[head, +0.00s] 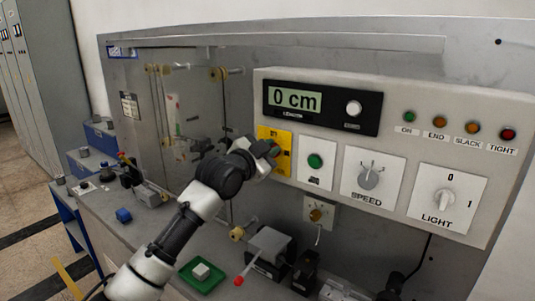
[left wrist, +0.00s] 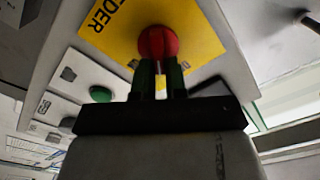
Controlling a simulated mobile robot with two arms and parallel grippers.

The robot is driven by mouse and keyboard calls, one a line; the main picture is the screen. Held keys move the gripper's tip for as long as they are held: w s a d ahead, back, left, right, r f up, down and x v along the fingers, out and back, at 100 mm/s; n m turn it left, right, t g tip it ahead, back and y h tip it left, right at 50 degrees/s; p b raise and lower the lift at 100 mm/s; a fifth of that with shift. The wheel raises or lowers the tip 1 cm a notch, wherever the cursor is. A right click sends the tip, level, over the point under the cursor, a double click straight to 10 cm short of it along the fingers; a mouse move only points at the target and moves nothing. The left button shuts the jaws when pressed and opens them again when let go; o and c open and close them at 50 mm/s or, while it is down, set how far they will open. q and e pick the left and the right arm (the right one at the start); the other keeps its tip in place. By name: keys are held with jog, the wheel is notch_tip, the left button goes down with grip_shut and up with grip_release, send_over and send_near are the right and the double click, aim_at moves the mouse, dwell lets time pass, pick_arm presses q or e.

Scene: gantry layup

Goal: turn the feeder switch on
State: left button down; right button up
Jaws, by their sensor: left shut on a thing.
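The feeder switch is a red knob (left wrist: 157,42) on a yellow plate (head: 286,165) at the left end of the control panel. The yellow plate also fills the upper middle of the left wrist view (left wrist: 198,35), with the letters "DER" readable. My left gripper (head: 270,150) is at the plate in the head view and covers most of the knob. In the left wrist view its fingers (left wrist: 158,75) are shut on the red knob. I cannot tell which position the knob is turned to. My right gripper is not in view.
Right of the switch are a green button (head: 315,160), a speed dial (head: 370,178) and a light switch (head: 443,201). A display (head: 296,100) above reads "0 cm". Several indicator lamps sit at upper right. A green tray (head: 188,282) with a white block stands on the bench below.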

pick_arm(q)
jog(key=shift+s+d+f+m+p, duration=0.1)
jog(key=shift+f+m+p, duration=0.3)
jog(key=shift+m, duration=1.35)
jog(key=shift+s+d+f+m+p, duration=0.1)
jog(key=shift+m+p, duration=0.55)
jog(key=shift+m, duration=1.05)
jog(key=shift+s+d+f+m+p, duration=0.1)
jog(key=shift+f+m+p, duration=0.3)
jog(key=shift+m, duration=1.35)
jog(key=shift+r, duration=0.1)
jog(key=c, duration=1.2)
grip_release()
jog(key=shift+o, duration=0.2)
